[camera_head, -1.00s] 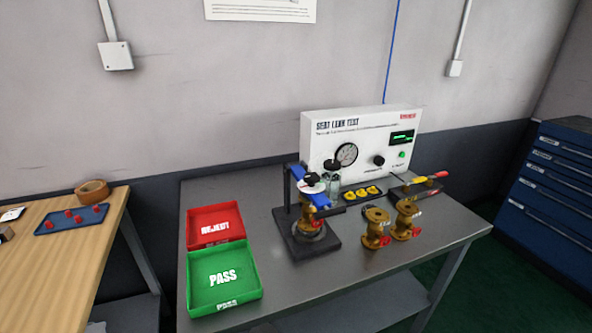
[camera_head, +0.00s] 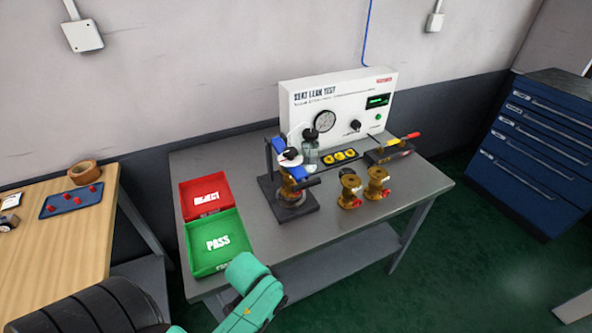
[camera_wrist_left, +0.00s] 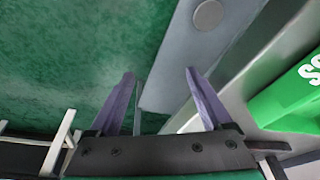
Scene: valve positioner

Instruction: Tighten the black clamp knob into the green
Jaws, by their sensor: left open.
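The test fixture (camera_head: 291,207) stands on the grey bench with a brass valve clamped under a blue bar. On top is a white dial disc (camera_head: 290,160) with a small black clamp knob (camera_head: 290,152) at its middle. The dial's green zone is too small to make out. My left gripper (camera_wrist_left: 158,73) is open and empty in the left wrist view, its two purple fingers apart over the floor and bench edge. It is well away from the knob, which that view does not show. My right gripper is not in view.
The green PASS tray (camera_head: 219,245) and red REJECT tray (camera_head: 206,197) lie left of the fixture. A green arm link of mine (camera_head: 250,285) is by the front edge.

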